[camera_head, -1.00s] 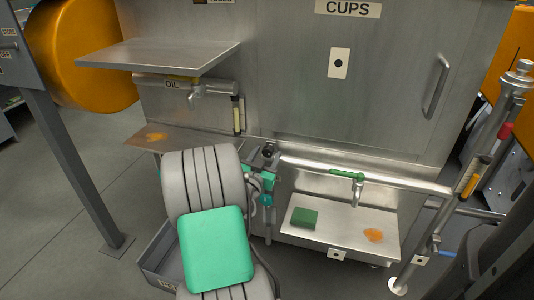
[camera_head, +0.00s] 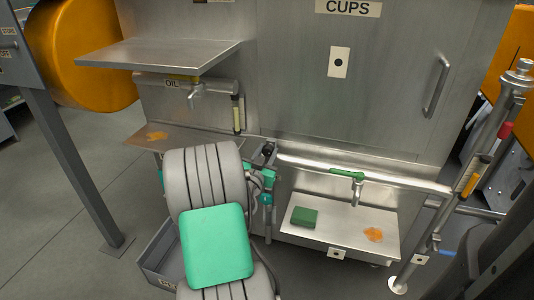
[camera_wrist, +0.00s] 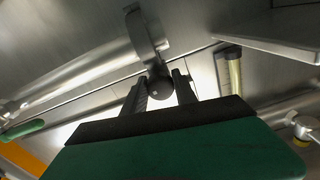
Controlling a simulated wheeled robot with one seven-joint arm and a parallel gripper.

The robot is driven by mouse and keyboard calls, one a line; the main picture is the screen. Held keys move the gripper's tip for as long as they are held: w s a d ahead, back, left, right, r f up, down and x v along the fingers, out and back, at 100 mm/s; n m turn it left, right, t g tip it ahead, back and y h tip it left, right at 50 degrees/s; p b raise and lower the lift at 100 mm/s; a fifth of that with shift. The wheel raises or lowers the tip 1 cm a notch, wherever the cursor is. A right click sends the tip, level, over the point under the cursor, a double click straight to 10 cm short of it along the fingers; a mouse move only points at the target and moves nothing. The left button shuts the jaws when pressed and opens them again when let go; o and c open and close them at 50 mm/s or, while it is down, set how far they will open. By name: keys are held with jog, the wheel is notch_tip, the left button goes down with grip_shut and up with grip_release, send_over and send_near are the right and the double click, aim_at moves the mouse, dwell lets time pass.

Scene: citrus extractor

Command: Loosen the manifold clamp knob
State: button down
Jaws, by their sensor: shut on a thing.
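The manifold clamp knob is a dark round knob (camera_wrist: 160,87) below a grey metal clamp (camera_wrist: 146,40) in the wrist view. My gripper (camera_wrist: 160,90) has one finger on each side of the knob and is shut on it. In the head view my gripper (camera_head: 267,155) is at the left end of the horizontal steel manifold pipe (camera_head: 400,182), partly hidden by my own arm. The knob's grip contact is small and dark there.
A green-handled valve (camera_head: 347,174) sits on the pipe above a steel tray (camera_head: 340,230) with a green block (camera_head: 304,217) and an orange stain. A steel shelf (camera_head: 160,55) juts out at upper left, above the oil tap (camera_head: 195,93). A sight glass (camera_wrist: 229,73) stands right of the knob.

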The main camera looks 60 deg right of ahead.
jog(key=n, duration=0.4)
jog(key=shift+n+p, duration=0.3)
jog(key=shift+n, duration=0.1)
jog(key=c, duration=1)
grip_release()
jog(key=shift+a, duration=0.15)
jog(key=s+a, duration=0.1)
jog(key=a, duration=0.6)
jog(key=shift+s+a, duration=0.2)
jog(key=shift+a, duration=0.05)
